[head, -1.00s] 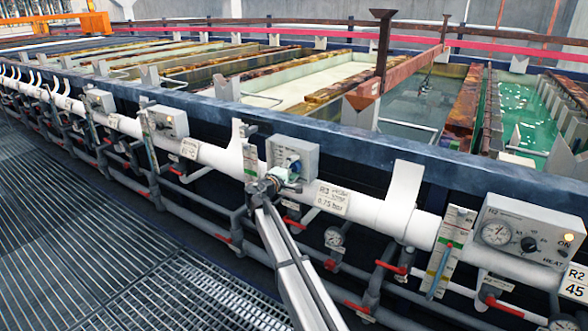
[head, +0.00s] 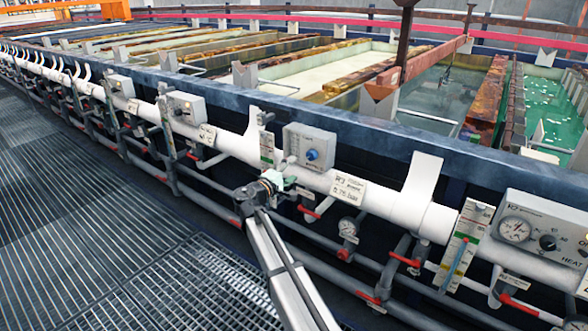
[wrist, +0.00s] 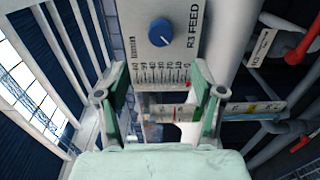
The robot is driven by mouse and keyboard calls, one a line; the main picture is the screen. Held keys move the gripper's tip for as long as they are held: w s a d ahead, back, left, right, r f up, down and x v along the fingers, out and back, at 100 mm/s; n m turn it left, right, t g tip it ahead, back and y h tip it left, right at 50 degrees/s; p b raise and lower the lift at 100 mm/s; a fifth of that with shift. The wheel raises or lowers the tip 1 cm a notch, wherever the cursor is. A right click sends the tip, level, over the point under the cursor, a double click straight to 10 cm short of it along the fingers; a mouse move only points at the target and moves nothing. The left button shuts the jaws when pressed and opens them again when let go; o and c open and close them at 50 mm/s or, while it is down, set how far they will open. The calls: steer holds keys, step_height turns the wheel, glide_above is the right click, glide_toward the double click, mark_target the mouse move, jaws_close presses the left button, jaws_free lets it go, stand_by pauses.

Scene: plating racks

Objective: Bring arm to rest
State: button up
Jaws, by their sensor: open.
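My gripper (head: 276,184) is in front of the white pipe, below and left of a grey control box (head: 318,138) with a blue knob (head: 312,155). In the wrist view, my gripper (wrist: 158,78) has its two green-padded fingers spread apart with nothing held between them. The box, marked R3 FEED (wrist: 193,28), stands beyond the fingertips there. Its blue knob (wrist: 161,32) is clear of the fingers. A scale with a red mark near one end shows below the knob.
The white pipe (head: 390,208) runs along the tank line, with gauges, red-handled valves (head: 405,260) and a second box (head: 525,235) at the right. Tanks lie behind the dark blue rim (head: 365,130). The grated walkway (head: 75,240) at the left is clear.

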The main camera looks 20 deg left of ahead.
stand_by(0.3)
steer(key=s+d+f+m+g+p, duration=0.15)
steer(key=s+d+f+g, duration=0.25)
steer(key=d+f, duration=0.7)
steer(key=s+d+f+m+g, duration=0.3)
steer(key=s+d+f+g, duration=0.3)
steer(key=f, duration=0.9)
steer(key=s+d+f+m+g+h+p, duration=0.1)
steer(key=s+d+f+g, duration=0.1)
steer(key=s+d+f, duration=0.5)
steer(key=s+d+f+m+g, duration=0.2)
steer(key=d+f, duration=0.4)
steer(key=d, duration=0.4)
steer(key=s+d+f+m+g+y+p, duration=0.1)
steer(key=s+d+f+m+g, duration=0.2)
steer(key=s+d, duration=0.45)
steer(key=s+d+f+g+p, duration=0.1)
steer(key=s+d+f+g, duration=0.1)
steer(key=s+d+f, duration=0.5)
steer(key=s+d+r+m+g+y+p, duration=0.1)
steer(key=s+d, duration=0.3)
steer(key=s, duration=0.8)
steer(key=s+d+r+m+g+y+p, duration=0.1)
steer(key=s+d+m+g, duration=0.3)
steer(key=s, duration=0.7)
steer(key=shift+s+d+y+p, duration=0.4)
steer(key=shift+d+y+p, duration=0.15)
steer(key=shift+y+p, duration=0.2)
steer(key=shift+m, duration=0.25)
